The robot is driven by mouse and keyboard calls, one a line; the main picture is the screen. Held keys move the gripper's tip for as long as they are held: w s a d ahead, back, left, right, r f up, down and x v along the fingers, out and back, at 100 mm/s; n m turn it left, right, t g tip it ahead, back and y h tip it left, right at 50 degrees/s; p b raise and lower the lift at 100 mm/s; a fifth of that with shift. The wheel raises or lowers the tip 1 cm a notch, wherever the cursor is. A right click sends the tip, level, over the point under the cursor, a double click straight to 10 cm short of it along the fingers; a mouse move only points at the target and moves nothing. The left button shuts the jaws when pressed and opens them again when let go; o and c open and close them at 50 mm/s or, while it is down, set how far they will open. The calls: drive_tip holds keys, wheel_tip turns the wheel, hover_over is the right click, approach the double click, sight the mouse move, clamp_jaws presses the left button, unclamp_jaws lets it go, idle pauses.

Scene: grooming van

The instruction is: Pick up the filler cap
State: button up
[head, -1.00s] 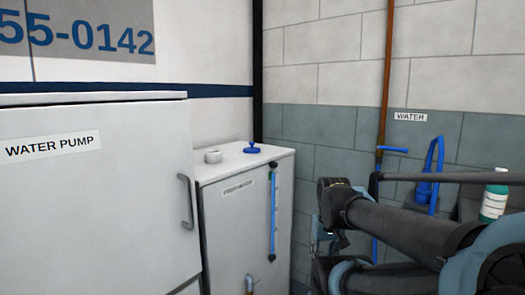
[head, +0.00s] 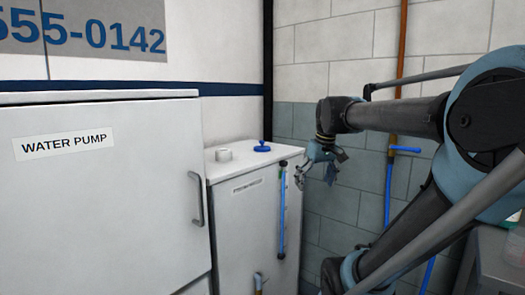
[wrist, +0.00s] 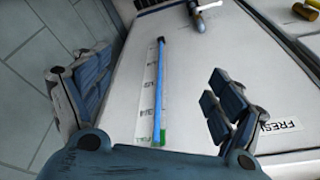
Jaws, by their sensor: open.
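The filler cap looks to be the blue knobbed cap (head: 262,147) on top of the white fresh-water tank (head: 237,215), near its back right. A short white ring (head: 223,155) stands to its left on the same top. My gripper (head: 317,172) is open and empty, off the tank's right side and slightly lower in the picture than the cap. In the wrist view my gripper (wrist: 155,98) has its fingers spread, with the tank's front and blue level gauge (wrist: 159,90) showing between them. The cap is not seen in the wrist view.
A white water pump cabinet (head: 100,200) with a grey handle stands left of the tank, close to me. The level gauge (head: 282,210) and a tap (head: 259,283) are on the tank's front. Behind are a block wall and a pipe (head: 402,50).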

drive_tip(key=w+a+r+n+y, duration=0.1)
drive_tip(key=w+a+r+n, duration=0.35)
drive_tip(key=w+r, duration=0.85)
drive_tip(key=n+y, duration=0.1)
drive_tip(key=n, duration=0.1)
approach(262, 145)
drive_tip(key=x, duration=0.9)
drive_tip(key=shift+w+d+f, duration=0.1)
drive_tip(key=shift+w+d, duration=0.05)
drive_tip(key=shift+d, duration=0.05)
drive_tip(key=c, duration=1)
